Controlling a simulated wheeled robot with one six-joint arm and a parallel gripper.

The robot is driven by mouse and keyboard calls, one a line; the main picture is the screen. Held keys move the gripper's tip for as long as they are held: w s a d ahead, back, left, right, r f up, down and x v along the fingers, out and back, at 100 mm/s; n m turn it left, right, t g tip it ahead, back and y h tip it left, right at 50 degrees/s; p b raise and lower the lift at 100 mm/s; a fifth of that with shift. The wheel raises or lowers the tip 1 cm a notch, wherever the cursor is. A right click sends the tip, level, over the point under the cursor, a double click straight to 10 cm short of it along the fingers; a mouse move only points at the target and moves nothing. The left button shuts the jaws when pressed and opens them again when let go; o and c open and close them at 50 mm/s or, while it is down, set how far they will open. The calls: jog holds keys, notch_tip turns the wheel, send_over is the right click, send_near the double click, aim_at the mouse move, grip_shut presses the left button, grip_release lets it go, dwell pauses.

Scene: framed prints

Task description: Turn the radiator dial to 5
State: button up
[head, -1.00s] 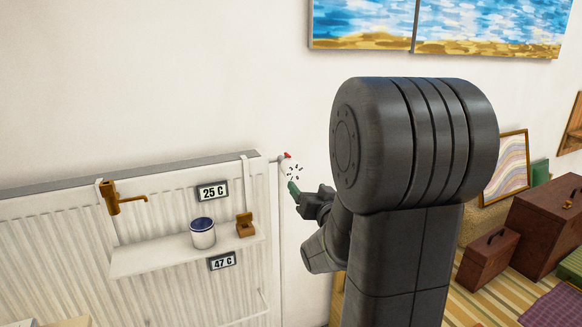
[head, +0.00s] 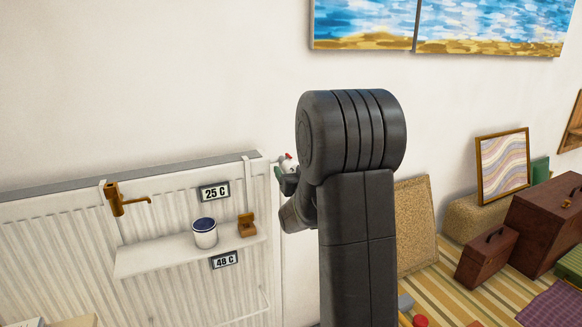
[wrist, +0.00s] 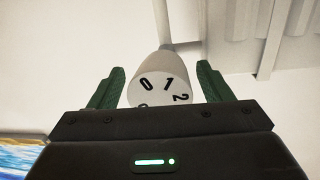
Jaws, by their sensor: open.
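The radiator dial (wrist: 160,82) is a white cylinder marked 0, 1 and 2 on the part that shows in the wrist view. In the head view its top, with a red mark (head: 288,157), shows at the radiator's upper right corner. My gripper (wrist: 160,88) is open, with one green finger on each side of the dial and a gap to each. In the head view my gripper (head: 286,180) is just below the dial, partly hidden by my arm. The radiator (head: 60,235) is white and ribbed. The dial's other numbers are hidden.
A shelf (head: 150,262) on the radiator holds a white pot with blue contents (head: 204,233) and a small brown box (head: 246,226). Displays read 25 C (head: 215,192) and 48 C (head: 225,260). Framed prints and brown cases (head: 487,257) stand at the right.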

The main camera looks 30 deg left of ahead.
jog(key=shift+x, duration=1.1)
jog(key=c, duration=0.9)
jog(key=shift+f+m+b, duration=0.2)
jog(key=shift+m+b, duration=0.8)
jog(key=shift+m, duration=0.1)
jog(key=shift+c, duration=0.2)
jog(key=shift+r+m+b, duration=0.15)
jog(key=shift+m+b, duration=0.25)
jog(key=shift+m, duration=0.8)
